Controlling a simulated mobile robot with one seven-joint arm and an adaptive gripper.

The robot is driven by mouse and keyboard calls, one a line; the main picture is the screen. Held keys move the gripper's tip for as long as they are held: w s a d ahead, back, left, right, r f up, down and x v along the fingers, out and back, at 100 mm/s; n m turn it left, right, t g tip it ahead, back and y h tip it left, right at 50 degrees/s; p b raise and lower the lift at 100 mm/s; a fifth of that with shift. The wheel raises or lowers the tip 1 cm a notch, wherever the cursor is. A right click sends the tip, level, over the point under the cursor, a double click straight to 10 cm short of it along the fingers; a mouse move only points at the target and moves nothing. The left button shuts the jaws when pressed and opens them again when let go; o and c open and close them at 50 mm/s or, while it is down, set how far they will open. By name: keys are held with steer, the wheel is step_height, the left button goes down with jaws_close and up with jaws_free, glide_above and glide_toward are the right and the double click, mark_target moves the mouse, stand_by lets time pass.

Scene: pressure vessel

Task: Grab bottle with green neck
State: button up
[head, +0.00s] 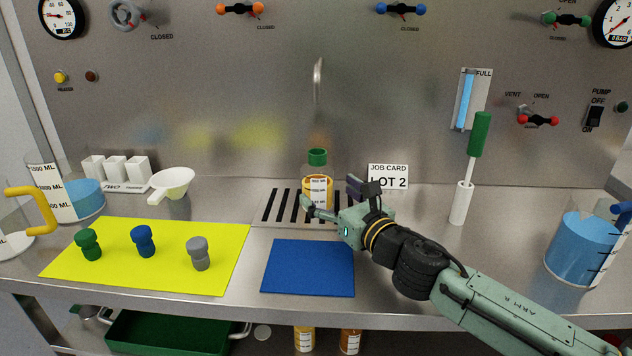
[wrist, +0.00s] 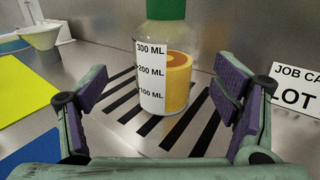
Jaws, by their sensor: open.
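The bottle with the green neck (head: 318,184) stands upright on the black-slotted drain area of the steel counter. It is clear, with a white volume scale and orange-yellow contents. In the wrist view the bottle (wrist: 166,75) stands ahead of and between my fingers, and its top is cut off. My gripper (head: 333,200) is open and empty, with purple finger pads. In the wrist view my gripper's fingers (wrist: 160,100) are spread wide to either side of the bottle, with a gap on both sides. No contact with the bottle shows.
A job card reading LOT 2 (head: 388,177) stands right of the bottle. A blue mat (head: 308,267) lies in front, bare. A yellow mat (head: 150,265) holds green, blue and grey stoppers. A white holder with a green-handled brush (head: 461,203) and a blue-filled jug (head: 582,250) are at right.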

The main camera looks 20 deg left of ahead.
mark_target(326, 184)
steer(key=x, duration=0.1)
steer(key=p+x, duration=0.1)
steer(key=x, duration=0.1)
steer(key=r+p+x, duration=0.1)
steer(key=x, duration=0.1)
steer(key=shift+w+d, duration=0.15)
steer(key=shift+d, duration=0.05)
steer(key=shift+w+a+f+p, duration=0.15)
steer(key=shift+w+a+p, duration=0.15)
steer(key=shift+a+p, duration=0.05)
steer(key=shift+c, duration=0.6)
steer(key=c, duration=1.2)
